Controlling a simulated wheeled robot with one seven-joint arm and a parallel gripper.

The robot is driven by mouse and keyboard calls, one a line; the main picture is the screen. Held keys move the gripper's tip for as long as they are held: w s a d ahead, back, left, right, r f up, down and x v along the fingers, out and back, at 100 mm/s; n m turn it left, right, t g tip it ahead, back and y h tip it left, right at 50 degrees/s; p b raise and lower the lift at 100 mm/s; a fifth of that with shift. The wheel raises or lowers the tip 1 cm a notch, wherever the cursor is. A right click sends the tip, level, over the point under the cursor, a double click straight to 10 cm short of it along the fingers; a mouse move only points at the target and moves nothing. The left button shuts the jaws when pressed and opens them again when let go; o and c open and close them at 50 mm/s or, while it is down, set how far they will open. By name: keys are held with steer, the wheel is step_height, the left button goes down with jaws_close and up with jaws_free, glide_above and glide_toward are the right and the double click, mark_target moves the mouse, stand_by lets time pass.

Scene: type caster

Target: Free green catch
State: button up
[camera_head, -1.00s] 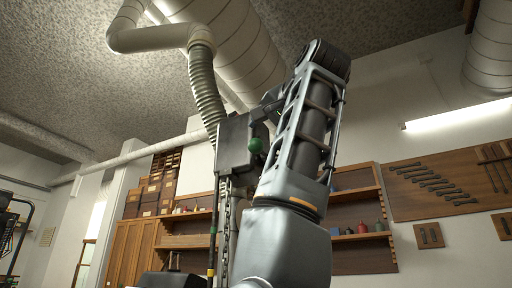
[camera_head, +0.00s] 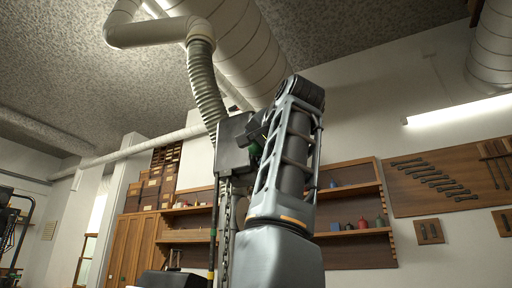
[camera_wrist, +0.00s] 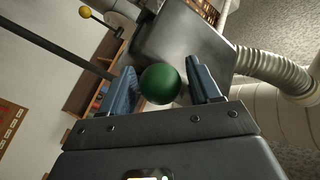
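The green ball-shaped knob of the catch (camera_wrist: 160,84) is between the two blue fingers of my gripper (camera_wrist: 165,85) in the wrist view. My gripper is open around it. The left finger is very close to the knob or touching it, I cannot tell which; a small gap shows at the right finger. The grey metal box (camera_wrist: 185,38) is just beyond the knob. In the head view the box (camera_head: 232,145) hangs at mid-picture, and only a sliver of the green knob (camera_head: 254,149) shows behind my gripper (camera_head: 258,135).
A ribbed hose (camera_head: 206,85) runs down behind the box. A chain (camera_head: 227,235) and a dark rod (camera_head: 213,235) hang below it. A yellow ball (camera_wrist: 86,12) on a thin rod shows in the wrist view. Wall shelves (camera_head: 350,205) are farther back.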

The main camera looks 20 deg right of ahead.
steer(key=shift+r, duration=0.1)
jaws_close()
